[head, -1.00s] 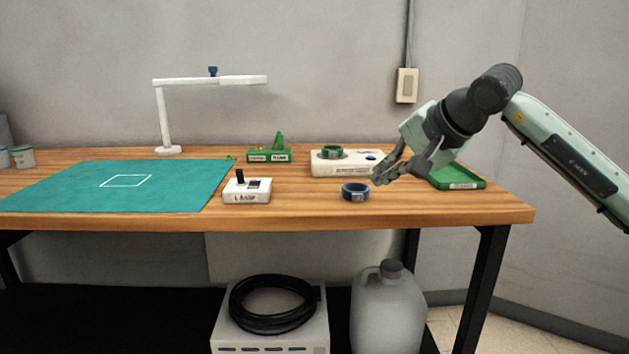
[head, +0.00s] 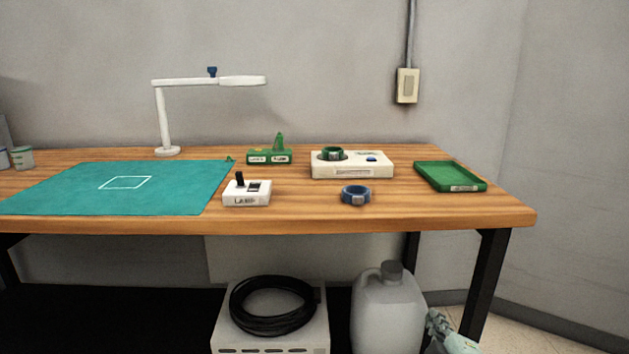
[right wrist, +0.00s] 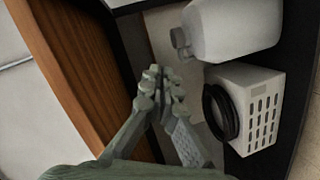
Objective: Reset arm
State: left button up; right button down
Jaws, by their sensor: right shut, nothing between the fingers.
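My right gripper (head: 434,318) shows at the lower right of the head view, below the tabletop and beside the grey jug. In the right wrist view its fingers (right wrist: 164,76) are together with nothing between them. The wooden table's front edge is to the left of the fingers there, and the jug and a white vented box are to the right. My left gripper is in neither view. A blue ring coil (head: 355,195) lies near the table's front edge. A green coil (head: 332,153) sits on a white device (head: 352,166).
The table (head: 310,218) also bears a teal mat (head: 75,185), a lamp switch box (head: 246,192), a green tray (head: 452,165), a green stand (head: 269,156) and a white lamp (head: 163,115). Below are the jug (head: 388,315) and a vented box (head: 225,335) with a black cable coil (head: 272,305).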

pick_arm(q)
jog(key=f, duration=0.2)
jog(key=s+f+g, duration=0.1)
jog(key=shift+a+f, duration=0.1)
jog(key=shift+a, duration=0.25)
pick_arm(e)
jog(key=s+d+f+m+g, duration=0.1)
jog(key=s+f+m+g, duration=0.4)
jog(key=s+f, duration=0.7)
jog(key=s+d+f+m+g, duration=0.1)
jog(key=s+f+m+g, duration=0.4)
jog(key=s+f, duration=0.7)
jog(key=s+g, duration=0.2)
jog(key=s, duration=0.2)
jog(key=shift+s+d+f, duration=0.25)
jog(key=shift+s+d, duration=0.1)
jog(key=shift+d, duration=0.05)
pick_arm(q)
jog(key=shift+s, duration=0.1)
